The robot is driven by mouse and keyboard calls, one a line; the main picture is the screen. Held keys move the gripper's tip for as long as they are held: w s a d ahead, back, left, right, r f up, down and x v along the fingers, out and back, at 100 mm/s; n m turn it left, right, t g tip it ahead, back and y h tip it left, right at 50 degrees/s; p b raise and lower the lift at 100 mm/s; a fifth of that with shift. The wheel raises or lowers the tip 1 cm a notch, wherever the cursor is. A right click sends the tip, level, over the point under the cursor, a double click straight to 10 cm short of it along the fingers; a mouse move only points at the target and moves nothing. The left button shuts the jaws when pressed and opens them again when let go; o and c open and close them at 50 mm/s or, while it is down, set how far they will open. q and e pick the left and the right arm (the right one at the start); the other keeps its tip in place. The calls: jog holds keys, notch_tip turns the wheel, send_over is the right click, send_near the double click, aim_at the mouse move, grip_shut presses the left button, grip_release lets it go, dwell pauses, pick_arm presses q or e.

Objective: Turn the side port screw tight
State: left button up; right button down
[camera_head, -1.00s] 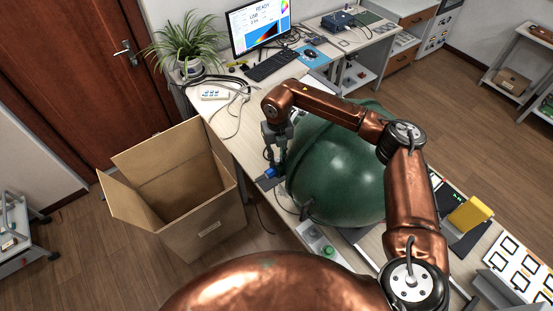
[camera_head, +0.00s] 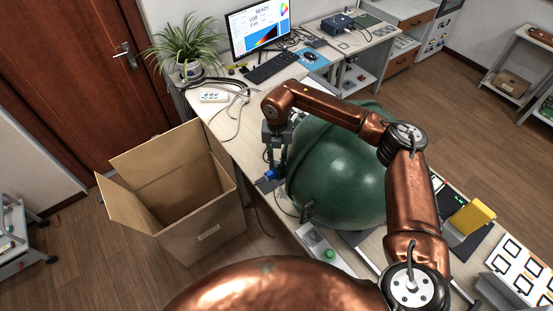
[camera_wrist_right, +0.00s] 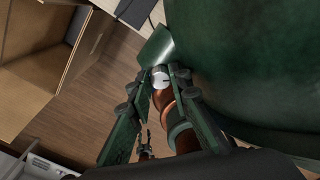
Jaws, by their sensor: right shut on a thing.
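A large green sphere (camera_head: 345,180) stands on the bench, and its curved side fills the right of the right wrist view (camera_wrist_right: 250,60). The screw itself cannot be made out there.
An open cardboard box (camera_head: 205,225) stands on the floor left of the bench. A monitor (camera_head: 258,28), keyboard (camera_head: 271,66) and potted plant (camera_head: 187,45) are at the back. A yellow block (camera_head: 472,215) is at right. Cables lie on the bench left of the sphere.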

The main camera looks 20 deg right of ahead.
aim_at(277, 161)
jog(key=c, duration=1.8)
grip_release()
jog(key=shift+o, duration=0.2)
jog(key=shift+r, duration=0.1)
jog(key=shift+r, duration=3.95)
